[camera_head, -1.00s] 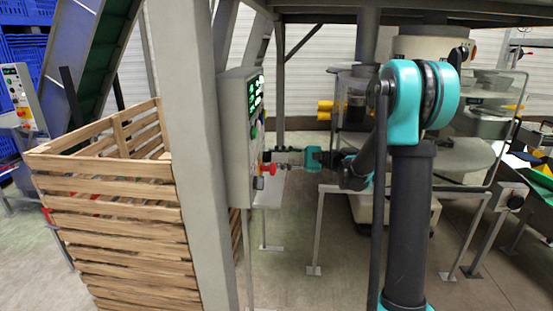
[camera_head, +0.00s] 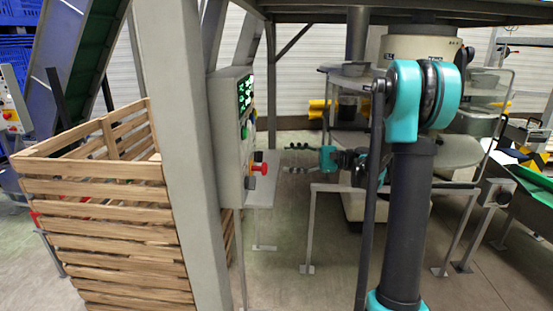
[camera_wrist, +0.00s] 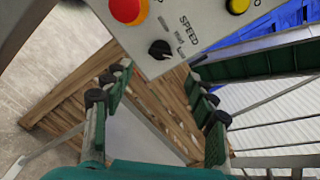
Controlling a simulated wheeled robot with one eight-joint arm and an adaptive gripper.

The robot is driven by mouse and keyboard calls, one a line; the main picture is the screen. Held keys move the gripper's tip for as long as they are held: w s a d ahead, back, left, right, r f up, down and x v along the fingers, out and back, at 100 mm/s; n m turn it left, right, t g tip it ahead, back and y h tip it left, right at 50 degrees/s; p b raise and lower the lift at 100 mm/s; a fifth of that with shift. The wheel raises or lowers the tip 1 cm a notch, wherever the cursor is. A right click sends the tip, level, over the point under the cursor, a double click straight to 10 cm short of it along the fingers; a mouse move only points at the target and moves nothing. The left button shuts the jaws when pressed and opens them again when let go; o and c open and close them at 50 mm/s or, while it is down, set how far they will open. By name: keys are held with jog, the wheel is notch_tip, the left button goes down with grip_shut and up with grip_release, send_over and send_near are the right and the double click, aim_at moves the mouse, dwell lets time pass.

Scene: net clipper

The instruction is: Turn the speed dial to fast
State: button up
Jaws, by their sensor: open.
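The speed dial (camera_wrist: 160,49) is a small black knob on the grey control panel (camera_wrist: 208,22), beside the printed word SPEED. I cannot read its setting for sure. In the head view, a black knob (camera_head: 250,183) stands out from the panel's face below a red button. My gripper (camera_head: 288,158) is open and empty, to the right of the panel with a clear gap. In the wrist view, the fingers (camera_wrist: 158,86) are spread apart, and the dial lies beyond their tips, between them and toward the top. Nothing is between the fingers.
A red emergency button (camera_wrist: 128,8) and a yellow button (camera_wrist: 237,5) sit near the dial. A wooden slatted crate (camera_head: 95,205) stands left of a grey post (camera_head: 180,140). Grey rail frames (camera_head: 307,225) stand right of the panel. Floor between is clear.

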jog(key=shift+s+d, duration=0.1)
jog(key=shift+d, duration=1.9)
